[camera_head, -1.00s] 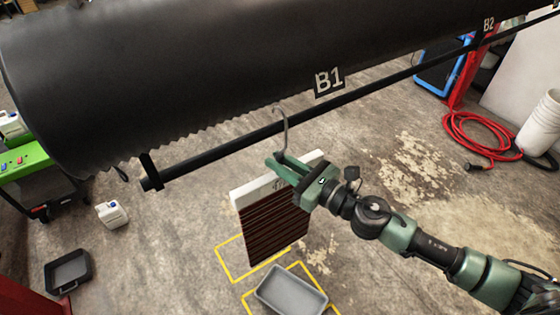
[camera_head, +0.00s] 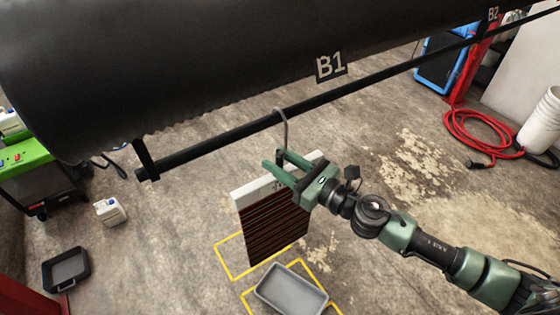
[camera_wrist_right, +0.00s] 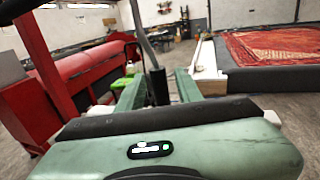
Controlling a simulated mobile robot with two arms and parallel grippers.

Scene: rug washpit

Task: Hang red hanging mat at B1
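The red hanging mat (camera_head: 272,232) shows as a dark red-brown striped panel below a white top bar (camera_head: 252,193). Its grey hook (camera_head: 285,128) reaches up to the black rail (camera_head: 222,137) under the B1 label (camera_head: 331,66), and its curved top shows at the rail. The mat hangs below the rail, clear of the floor. My right gripper (camera_head: 272,159) is open, its fingers apart around the lower hook stem. In the right wrist view the spread fingers (camera_wrist_right: 157,84) have a dark upright piece between them. My left gripper is not in view.
A large black roller (camera_head: 180,70) runs above the rail. A grey tray (camera_head: 291,289) and yellow floor markings lie below the mat. A red hose (camera_head: 478,135) and a white bucket (camera_head: 545,122) stand at right, a green cart (camera_head: 25,160) at left.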

